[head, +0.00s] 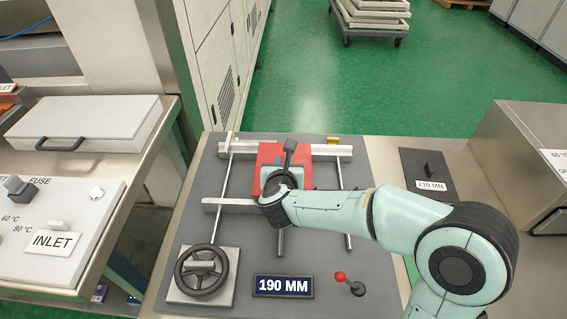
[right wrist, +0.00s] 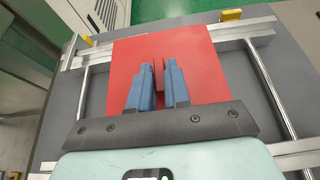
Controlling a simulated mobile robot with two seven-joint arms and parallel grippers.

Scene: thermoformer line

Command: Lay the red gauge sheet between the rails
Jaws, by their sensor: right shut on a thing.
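The red gauge sheet (head: 266,154) is at the middle of the grey bed, below my right gripper (head: 284,172). In the right wrist view, the blue fingers (right wrist: 158,88) are shut on a thin red upright tab of the sheet (right wrist: 205,60). The sheet overlaps the back rail (head: 325,150) in both views and hides part of it. The front rail (head: 228,205) is partly hidden by my right arm. I cannot tell whether the sheet is touching the rails or held above them. My left gripper is out of view.
A handwheel (head: 202,269), a 190 MM sign (head: 283,286) and a red-knobbed lever (head: 346,281) are at the bed's front. A dark 210 MM plate with a handle (head: 426,176) lies to the right. An INLET panel (head: 40,220) stands at left.

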